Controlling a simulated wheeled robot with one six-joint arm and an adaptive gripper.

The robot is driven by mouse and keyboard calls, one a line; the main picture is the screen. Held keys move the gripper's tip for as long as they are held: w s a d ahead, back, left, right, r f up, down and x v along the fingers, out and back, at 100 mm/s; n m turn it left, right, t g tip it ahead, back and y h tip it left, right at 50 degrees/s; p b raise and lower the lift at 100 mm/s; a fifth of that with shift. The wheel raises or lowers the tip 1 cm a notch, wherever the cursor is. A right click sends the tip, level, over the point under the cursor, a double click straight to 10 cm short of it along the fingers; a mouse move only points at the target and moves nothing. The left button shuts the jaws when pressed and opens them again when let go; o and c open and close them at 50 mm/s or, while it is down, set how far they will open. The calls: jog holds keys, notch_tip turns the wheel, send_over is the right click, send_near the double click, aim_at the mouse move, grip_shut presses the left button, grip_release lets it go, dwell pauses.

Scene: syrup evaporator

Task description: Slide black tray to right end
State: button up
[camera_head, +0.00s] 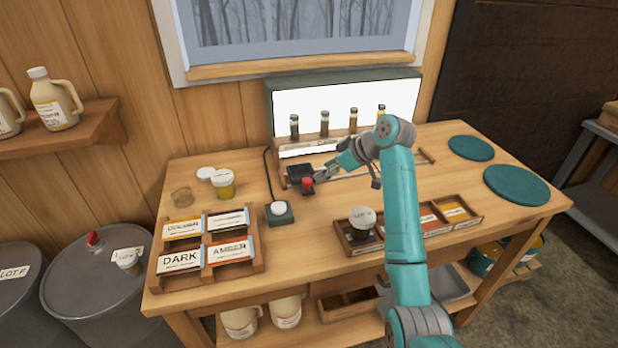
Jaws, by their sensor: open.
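The small black tray (299,173) sits at the left end of a rail track (427,155) in front of the lit box. A red knob (307,185) stands at its front right. My gripper (320,177) is open, just right of the black tray and close to the red knob. I cannot tell whether a finger touches the knob or tray. My arm hides the middle and part of the right stretch of the track.
Several sample bottles (324,124) stand before the light box (345,98), behind the track. Teal discs (516,185) lie at right.

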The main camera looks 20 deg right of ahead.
aim_at(308, 180)
jog(key=x, duration=0.7)
jog(key=shift+w+a+f, duration=0.1)
jog(key=shift+a+f, duration=0.05)
jog(key=shift+f, duration=0.1)
grip_shut()
